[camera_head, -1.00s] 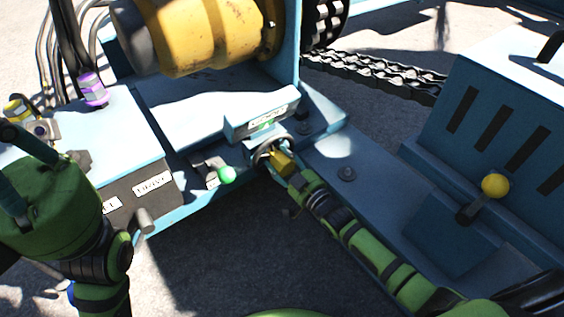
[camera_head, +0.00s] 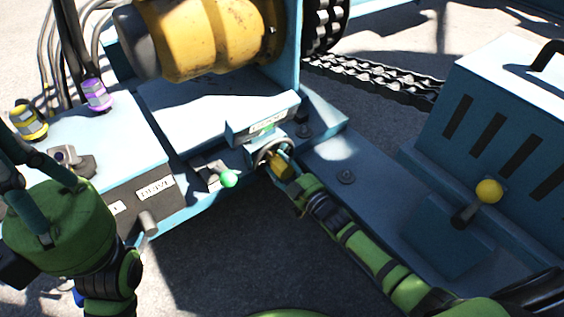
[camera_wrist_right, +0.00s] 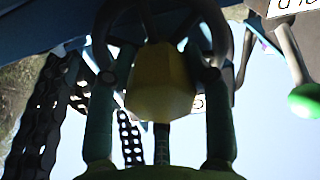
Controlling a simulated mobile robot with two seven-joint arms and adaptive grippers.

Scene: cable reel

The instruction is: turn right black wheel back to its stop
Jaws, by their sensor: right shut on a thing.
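The black wheel (camera_head: 262,157) is a small dark ring on the front of a blue housing with a white label, near the middle of the head view. In the right wrist view the two fingers of my right gripper (camera_wrist_right: 157,70) stand on either side of a yellow block. Parts of the dark curved rim show at the fingertips; the rest is hidden. My left arm shows at the left of the head view; its gripper's fingertips are not clearly seen.
A green-knobbed lever (camera_head: 228,179) stands just left of the wheel. A yellow-knobbed lever (camera_head: 489,191) is at the right. A yellow drum (camera_head: 205,40) and a chain (camera_head: 375,78) lie behind. Purple (camera_head: 96,94) and yellow (camera_head: 29,121) connectors stand at the left.

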